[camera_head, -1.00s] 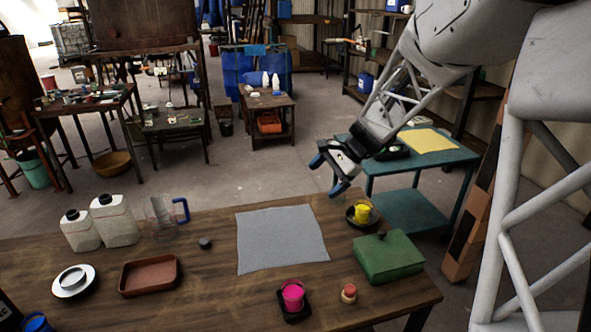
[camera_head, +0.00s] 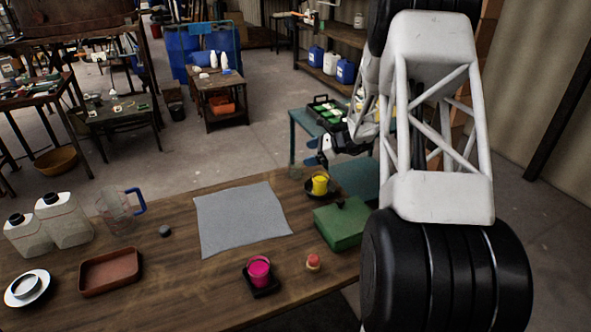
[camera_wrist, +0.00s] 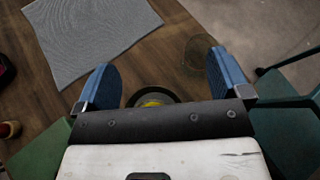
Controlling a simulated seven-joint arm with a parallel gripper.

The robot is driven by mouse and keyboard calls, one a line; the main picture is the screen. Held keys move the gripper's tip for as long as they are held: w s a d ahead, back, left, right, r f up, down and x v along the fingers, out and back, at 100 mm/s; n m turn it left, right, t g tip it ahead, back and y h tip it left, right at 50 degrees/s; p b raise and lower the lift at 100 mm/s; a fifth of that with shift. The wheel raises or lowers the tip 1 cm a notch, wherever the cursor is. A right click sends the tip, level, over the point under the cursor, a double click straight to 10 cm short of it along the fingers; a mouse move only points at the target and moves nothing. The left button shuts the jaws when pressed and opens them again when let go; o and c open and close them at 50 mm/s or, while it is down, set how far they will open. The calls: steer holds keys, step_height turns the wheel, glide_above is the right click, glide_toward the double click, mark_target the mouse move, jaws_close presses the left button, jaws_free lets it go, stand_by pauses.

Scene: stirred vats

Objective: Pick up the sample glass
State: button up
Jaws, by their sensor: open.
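A clear glass (camera_wrist: 196,56), faint and see-through, stands near the table's far edge; I take it to be the sample glass. In the wrist view it is beside the inner side of the right finger. It shows only faintly in the head view (camera_head: 295,172). My gripper (camera_wrist: 163,82) is open, with two blue fingers wide apart and nothing held. In the head view my gripper (camera_head: 319,152) is over the table's far right end, partly hidden by my arm. A yellow-filled cup (camera_head: 320,184) in a dark dish (camera_head: 334,193) is close by, partly hidden by the gripper body in the wrist view.
A green box (camera_head: 341,226), a pink-filled cup (camera_head: 259,270) and a small red-topped item (camera_head: 313,263) are on the right of the table. A grey cloth (camera_head: 242,218) lies mid-table. A handled jug (camera_head: 118,212) and white canisters (camera_head: 64,218) stand left.

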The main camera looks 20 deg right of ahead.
mark_target(300, 162)
steer(key=w+d+f+m+t, duration=0.2)
steer(key=d+f+m, duration=0.1)
steer(key=d+f, duration=0.2)
steer(key=shift+w+d+f, duration=0.35)
steer(key=shift+d+f, duration=0.05)
steer(key=shift+d, duration=0.3)
steer(key=shift+a, duration=0.1)
steer(key=shift+x, duration=2.9)
steer(key=shift+w, duration=0.1)
steer(key=shift+x, duration=3)
steer(key=shift+f, duration=0.1)
steer(key=c, duration=1.2)
